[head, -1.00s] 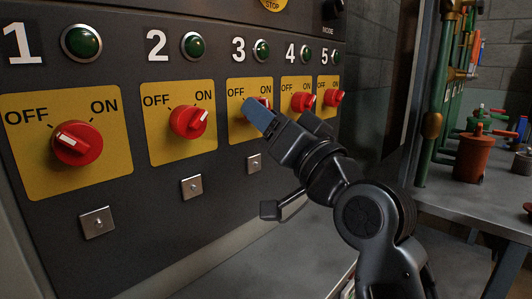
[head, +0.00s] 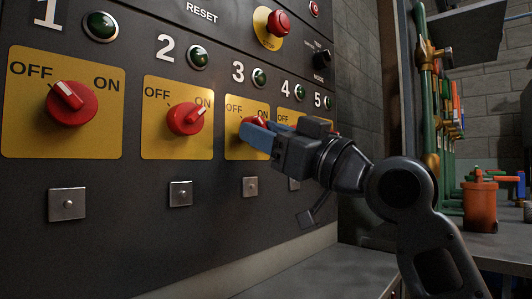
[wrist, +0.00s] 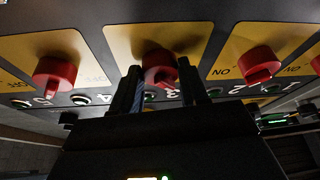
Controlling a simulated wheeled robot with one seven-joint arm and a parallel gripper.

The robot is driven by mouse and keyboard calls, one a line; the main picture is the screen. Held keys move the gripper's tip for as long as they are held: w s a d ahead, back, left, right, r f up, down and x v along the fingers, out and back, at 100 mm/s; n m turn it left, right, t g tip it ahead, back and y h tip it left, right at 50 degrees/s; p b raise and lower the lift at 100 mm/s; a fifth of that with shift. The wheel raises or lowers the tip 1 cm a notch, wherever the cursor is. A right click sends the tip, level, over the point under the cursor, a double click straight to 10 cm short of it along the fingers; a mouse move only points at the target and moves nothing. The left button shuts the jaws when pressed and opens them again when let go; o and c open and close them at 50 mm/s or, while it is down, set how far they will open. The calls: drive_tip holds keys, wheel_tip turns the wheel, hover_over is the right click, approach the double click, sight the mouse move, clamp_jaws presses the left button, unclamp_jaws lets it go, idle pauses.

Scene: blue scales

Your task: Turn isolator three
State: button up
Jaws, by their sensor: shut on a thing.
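Isolator three is a red rotary knob (head: 262,121) on a yellow OFF/ON plate (head: 235,108), under the white number 3 and a dark green lamp (head: 260,77). My gripper (head: 257,133), with blue fingers, reaches it from the right and covers most of it in the head view. In the wrist view, which is upside down, the red knob (wrist: 159,66) sits between the two fingers of my gripper (wrist: 160,78). The gripper is shut on the knob.
Knob one (head: 71,103) has its white pointer toward OFF; knob two (head: 187,119) points toward ON. Knobs four and five are mostly behind my gripper. A red stop button (head: 277,22) is above. A bench with an orange pot (head: 480,203) stands right.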

drive_tip(key=shift+n, duration=0.3)
drive_tip(key=o, duration=1.1)
drive_tip(key=shift+c, duration=0.2)
drive_tip(key=v, duration=0.7)
drive_tip(key=shift+d+f+p, duration=0.15)
drive_tip(key=shift+d+p, duration=0.2)
drive_tip(key=shift+s+d, duration=0.1)
drive_tip(key=shift+s, duration=0.1)
